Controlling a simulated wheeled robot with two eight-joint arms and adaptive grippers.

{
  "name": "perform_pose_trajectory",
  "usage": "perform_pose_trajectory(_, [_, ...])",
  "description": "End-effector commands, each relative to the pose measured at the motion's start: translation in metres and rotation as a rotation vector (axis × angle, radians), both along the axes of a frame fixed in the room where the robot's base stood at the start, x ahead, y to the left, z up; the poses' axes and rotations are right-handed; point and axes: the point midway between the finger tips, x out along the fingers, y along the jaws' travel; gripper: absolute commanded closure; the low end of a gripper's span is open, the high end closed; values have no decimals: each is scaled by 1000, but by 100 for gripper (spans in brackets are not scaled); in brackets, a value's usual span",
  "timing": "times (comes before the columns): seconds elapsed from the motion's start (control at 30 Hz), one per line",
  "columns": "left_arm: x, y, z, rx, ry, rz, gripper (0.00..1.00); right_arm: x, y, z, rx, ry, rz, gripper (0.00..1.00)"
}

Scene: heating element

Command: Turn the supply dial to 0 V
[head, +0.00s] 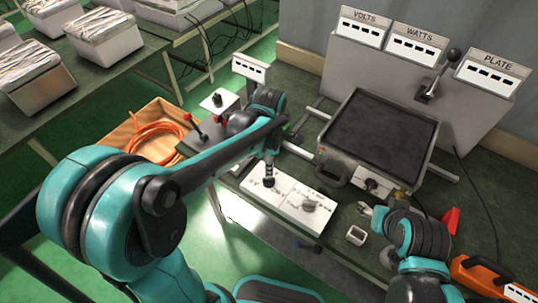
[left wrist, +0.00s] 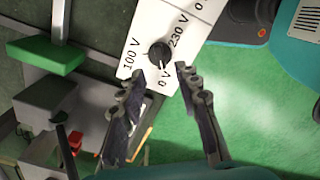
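The supply dial (left wrist: 160,54) is a black knob on a white panel (left wrist: 143,30), among the labels 100 V, 0 V and 230 V in the left wrist view. A small pale mark on its lower side faces the 0 V label. My left gripper (left wrist: 160,72) is open, with its fingertips apart on either side just below the knob in that view; nothing is between them. In the head view the white panel (head: 258,190) lies on the bench, and my left gripper (head: 269,172) is largely hidden by my forearm. My right gripper (head: 374,211) is near the bench's right part, its fingers unclear.
A small white device (head: 356,236) and a black-topped heating plate (head: 380,132) are nearby. An orange case (head: 492,278) is at the right.

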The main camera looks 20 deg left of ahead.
Motion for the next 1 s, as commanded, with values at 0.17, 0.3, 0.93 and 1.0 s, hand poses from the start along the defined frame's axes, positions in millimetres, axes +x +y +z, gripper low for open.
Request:
perform_pose_trajectory(0.17, [0, 0, 34, 0, 0, 0, 67, 0, 0, 0, 0, 0, 0, 45])
perform_pose_trajectory(0.3, [0, 0, 48, 0, 0, 0, 67, 0, 0, 0, 0, 0, 0, 45])
perform_pose_trajectory(0.93, [0, 0, 53, 0, -2, -5, 67, 0, 0, 0, 0, 0, 0, 45])
perform_pose_trajectory(1.0, [-3, 2, 55, -1, -14, -41, 67, 0, 0, 0, 0, 0, 0, 45])
